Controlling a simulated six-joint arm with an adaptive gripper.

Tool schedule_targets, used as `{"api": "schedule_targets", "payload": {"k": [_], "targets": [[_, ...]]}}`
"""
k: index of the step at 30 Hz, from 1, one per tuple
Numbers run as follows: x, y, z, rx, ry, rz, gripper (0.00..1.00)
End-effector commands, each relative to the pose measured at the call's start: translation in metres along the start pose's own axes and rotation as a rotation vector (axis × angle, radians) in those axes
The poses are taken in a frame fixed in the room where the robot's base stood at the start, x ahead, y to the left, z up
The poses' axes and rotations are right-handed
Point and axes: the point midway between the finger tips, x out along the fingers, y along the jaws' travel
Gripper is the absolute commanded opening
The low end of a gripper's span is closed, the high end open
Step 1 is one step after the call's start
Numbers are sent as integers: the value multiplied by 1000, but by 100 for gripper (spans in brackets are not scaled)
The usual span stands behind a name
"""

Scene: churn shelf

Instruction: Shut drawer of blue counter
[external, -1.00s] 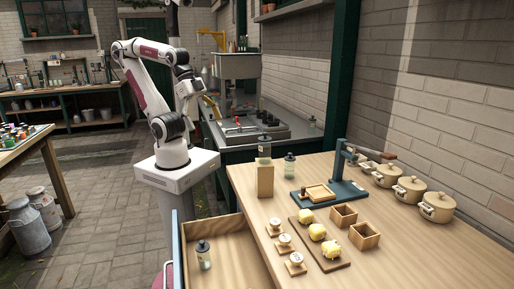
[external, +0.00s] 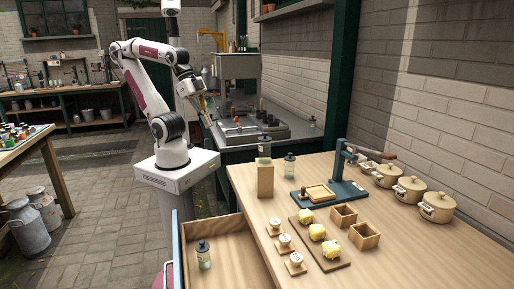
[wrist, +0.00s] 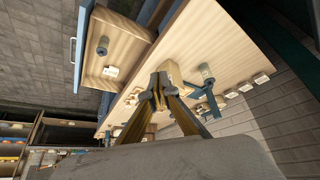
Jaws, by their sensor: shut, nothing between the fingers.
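The wooden counter (external: 400,225) has a drawer (external: 225,275) pulled out at its near left side. The drawer's blue front (external: 178,250) stands clear of the counter, and a dark-capped bottle (external: 203,258) stands inside. In the wrist view the open drawer (wrist: 128,35) is at upper left, with its blue front (wrist: 81,35) and the bottle (wrist: 102,46) showing. My gripper (wrist: 158,92) is shut and empty in the wrist view. In the external view it is small, near the rear counter behind the drawer, well apart from the drawer front.
A wooden block (external: 265,181) with a bottle on top stands at the counter's left edge, another bottle (external: 290,167) beside it. A blue press (external: 340,185), butter pieces, small boxes and several pots (external: 437,207) fill the counter. Open floor lies left of the drawer.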

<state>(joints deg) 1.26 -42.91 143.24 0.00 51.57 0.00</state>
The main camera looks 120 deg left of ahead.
Motion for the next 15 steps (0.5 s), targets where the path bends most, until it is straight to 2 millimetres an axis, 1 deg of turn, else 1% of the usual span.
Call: {"api": "schedule_targets", "payload": {"k": [5, 15], "targets": [[8, 16, 3, 63, -38, 32, 0], [36, 63, 14, 258, -180, 102, 0]]}}
